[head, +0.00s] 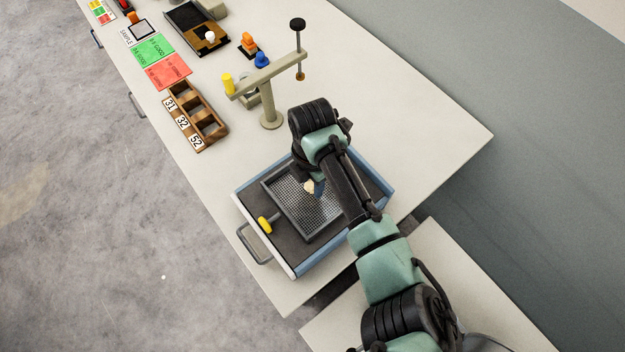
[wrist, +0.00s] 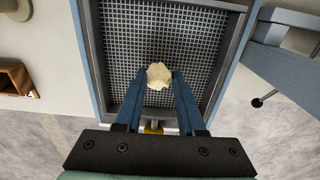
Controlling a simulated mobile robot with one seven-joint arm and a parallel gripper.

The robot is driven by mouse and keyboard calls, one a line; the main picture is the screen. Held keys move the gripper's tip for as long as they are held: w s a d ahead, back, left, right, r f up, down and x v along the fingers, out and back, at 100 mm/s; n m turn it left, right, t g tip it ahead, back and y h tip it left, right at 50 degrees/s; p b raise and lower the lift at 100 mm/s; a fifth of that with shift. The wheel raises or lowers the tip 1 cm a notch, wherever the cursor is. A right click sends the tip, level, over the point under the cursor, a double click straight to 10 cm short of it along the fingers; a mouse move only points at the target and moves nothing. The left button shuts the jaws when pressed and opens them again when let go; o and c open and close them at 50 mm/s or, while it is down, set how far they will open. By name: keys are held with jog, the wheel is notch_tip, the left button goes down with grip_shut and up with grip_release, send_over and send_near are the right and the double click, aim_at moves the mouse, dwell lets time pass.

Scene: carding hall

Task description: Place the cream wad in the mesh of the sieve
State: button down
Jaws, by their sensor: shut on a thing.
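The cream wad (wrist: 159,76) is held between the two blue fingertips of my gripper (wrist: 159,82) in the wrist view. In the head view the wad (head: 309,187) shows as a small pale spot beside a blue finger, and my arm hides much of the gripper. The sieve (head: 270,180) is a grey-framed square with a mesh floor, lying in a blue-sided drawer tray. Its mesh (wrist: 195,35) fills the view behind the wad. The wad is over the mesh; I cannot tell whether it touches it.
The tray (head: 250,222) has a dark floor, a yellow knob (head: 265,225) and a handle at its front. A beige stand (head: 270,118) rises behind it. A numbered wooden rack (head: 208,120) stands at the left. The bench right of the stand is clear.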

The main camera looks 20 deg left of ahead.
jog(key=shift+f, duration=0.55)
jog(key=shift+f, duration=0.1)
jog(key=c, duration=0.5)
grip_release()
